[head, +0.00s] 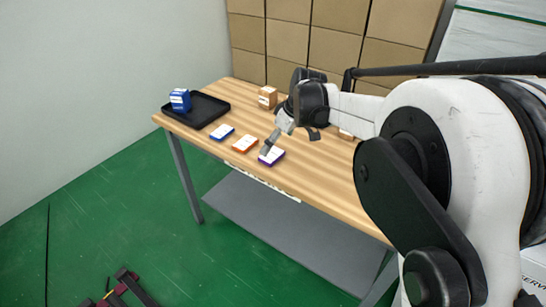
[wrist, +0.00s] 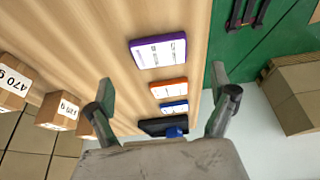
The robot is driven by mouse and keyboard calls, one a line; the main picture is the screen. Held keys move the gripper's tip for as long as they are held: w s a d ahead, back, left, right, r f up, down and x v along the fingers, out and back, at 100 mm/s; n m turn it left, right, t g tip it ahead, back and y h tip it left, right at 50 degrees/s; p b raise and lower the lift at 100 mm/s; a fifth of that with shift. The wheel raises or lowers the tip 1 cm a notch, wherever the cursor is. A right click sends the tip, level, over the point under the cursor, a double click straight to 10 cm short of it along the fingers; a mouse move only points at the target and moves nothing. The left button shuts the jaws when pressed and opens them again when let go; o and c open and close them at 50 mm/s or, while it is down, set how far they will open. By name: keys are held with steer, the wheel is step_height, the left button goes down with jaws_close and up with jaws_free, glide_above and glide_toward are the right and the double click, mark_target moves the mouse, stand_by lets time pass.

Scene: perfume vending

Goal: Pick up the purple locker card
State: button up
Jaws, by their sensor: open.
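The purple locker card (head: 272,156) lies flat on the wooden table near its front edge, with a white printed top and purple sides. It also shows in the wrist view (wrist: 158,51), beyond my fingers and apart from them. My gripper (head: 268,148) hangs just above and beside the purple card in the head view. In the wrist view my gripper (wrist: 163,92) is open, with nothing between its two fingers. An orange card (head: 244,144) and a blue card (head: 222,132) lie in a row to the left of the purple card.
A black tray (head: 219,107) with a blue box (head: 180,99) on it stands at the table's left end. Small cardboard boxes (head: 267,97) stand toward the back of the wooden table (head: 310,170). Large stacked cartons (head: 287,40) are behind it.

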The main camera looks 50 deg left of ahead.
mark_target(272, 154)
steer(key=shift+b+x, duration=0.4)
steer(key=shift+x, duration=2.7)
steer(key=shift+d, duration=0.15)
steer(key=c, duration=1.3)
